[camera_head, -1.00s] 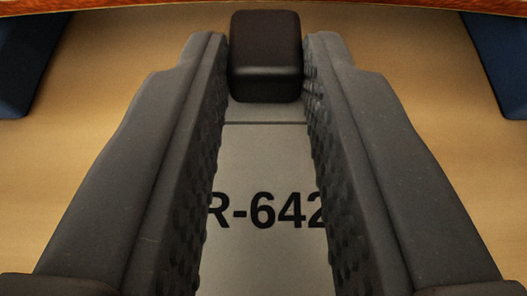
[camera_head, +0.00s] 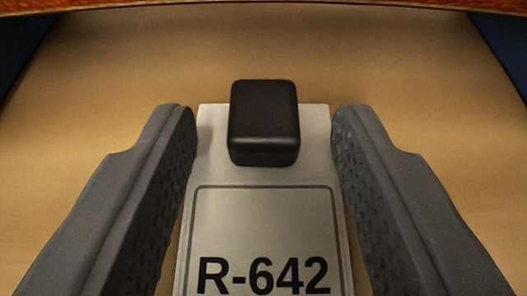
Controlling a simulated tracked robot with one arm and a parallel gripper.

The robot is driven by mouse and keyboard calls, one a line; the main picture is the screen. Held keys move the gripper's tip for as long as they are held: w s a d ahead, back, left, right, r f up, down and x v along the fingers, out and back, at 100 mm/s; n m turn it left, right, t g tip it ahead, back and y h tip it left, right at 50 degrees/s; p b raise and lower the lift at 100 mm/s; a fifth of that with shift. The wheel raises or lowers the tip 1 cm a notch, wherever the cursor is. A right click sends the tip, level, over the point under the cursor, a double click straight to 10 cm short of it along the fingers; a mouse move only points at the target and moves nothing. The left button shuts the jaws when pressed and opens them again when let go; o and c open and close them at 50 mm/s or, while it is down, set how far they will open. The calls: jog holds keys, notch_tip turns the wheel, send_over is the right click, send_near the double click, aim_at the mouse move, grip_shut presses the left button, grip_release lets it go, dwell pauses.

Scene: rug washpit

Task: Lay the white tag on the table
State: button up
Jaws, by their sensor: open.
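The white tag (camera_head: 215,215) lies flat on a tan wooden surface that looks like the table (camera_head: 90,130). It has a dark border line and the black print "R-642". A black block (camera_head: 264,122) sits on its far end. My gripper (camera_head: 262,118) is open, one finger on each side of the tag and block. A gap shows between the fingers and the block. The near end of the tag runs out of the bottom of the picture.
A reddish-brown edge (camera_head: 265,6) curves along the top of the view. Dark blue shapes (camera_head: 505,50) stand at both upper corners. The wooden surface around the tag is clear.

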jog(key=p+v, duration=0.2)
jog(key=v, duration=1)
notch_tip(320, 180, up, 24)
jog(key=t, duration=0.1)
jog(key=s+r, duration=0.6)
jog(key=r, duration=0.4)
jog(key=s+r+t, duration=0.1)
jog(key=s+r, duration=0.5)
jog(key=r, duration=0.4)
jog(key=shift+s, duration=0.2)
jog(key=shift+r, duration=0.15)
